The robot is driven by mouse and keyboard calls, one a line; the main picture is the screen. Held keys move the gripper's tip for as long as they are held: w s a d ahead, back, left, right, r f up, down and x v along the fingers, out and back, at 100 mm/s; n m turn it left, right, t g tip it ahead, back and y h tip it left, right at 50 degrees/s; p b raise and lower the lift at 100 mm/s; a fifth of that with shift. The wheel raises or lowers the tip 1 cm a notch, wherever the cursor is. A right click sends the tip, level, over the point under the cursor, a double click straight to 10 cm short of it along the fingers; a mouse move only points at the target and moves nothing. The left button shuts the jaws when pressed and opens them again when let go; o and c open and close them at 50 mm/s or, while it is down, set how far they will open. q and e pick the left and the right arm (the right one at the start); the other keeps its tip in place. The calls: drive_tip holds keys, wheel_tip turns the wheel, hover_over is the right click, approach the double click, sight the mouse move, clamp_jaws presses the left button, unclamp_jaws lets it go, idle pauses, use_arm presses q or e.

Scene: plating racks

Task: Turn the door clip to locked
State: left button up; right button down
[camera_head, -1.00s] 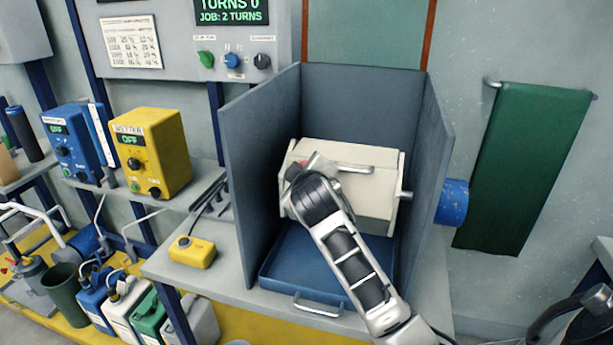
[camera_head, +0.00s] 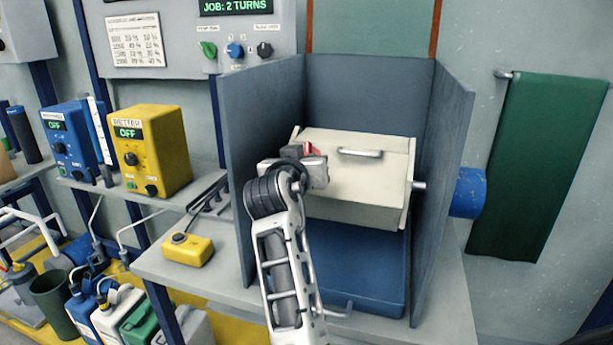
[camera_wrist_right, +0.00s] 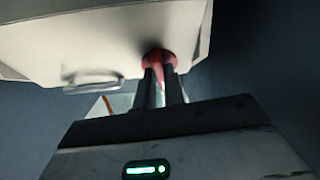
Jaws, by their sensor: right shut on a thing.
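The door clip is a small red piece (camera_head: 307,149) on the upper left of the front of a cream box (camera_head: 358,175). In the right wrist view the red clip (camera_wrist_right: 158,56) shows as a round end between my fingertips, against the cream face. My right gripper (camera_head: 312,162) is shut on the clip; its fingers also show in the right wrist view (camera_wrist_right: 163,78). The gripper body and fingers hide part of the clip, so its exact angle is hard to tell. My left gripper is not in view.
Grey panels (camera_head: 262,140) wall the box on its left, back and right. A blue tray (camera_head: 375,270) lies under it. A metal handle (camera_head: 360,153) is on the box's front. A yellow pendant (camera_head: 187,249) lies on the bench at left. A panel above reads "JOB: 2 TURNS".

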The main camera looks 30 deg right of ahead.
use_arm(q)
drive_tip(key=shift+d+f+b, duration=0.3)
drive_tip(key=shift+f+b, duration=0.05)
drive_tip(key=shift+b, duration=0.65)
use_arm(e)
drive_tip(key=m, duration=0.2)
drive_tip(key=shift+w+a+f+m+g+h, duration=0.1)
drive_tip(key=shift+m+g+h, duration=0.2)
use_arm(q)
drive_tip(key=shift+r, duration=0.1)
use_arm(e)
drive_tip(key=c, duration=1.5)
unclamp_jaws()
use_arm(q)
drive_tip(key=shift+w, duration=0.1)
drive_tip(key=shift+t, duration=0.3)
use_arm(e)
drive_tip(key=shift+a, duration=0.1)
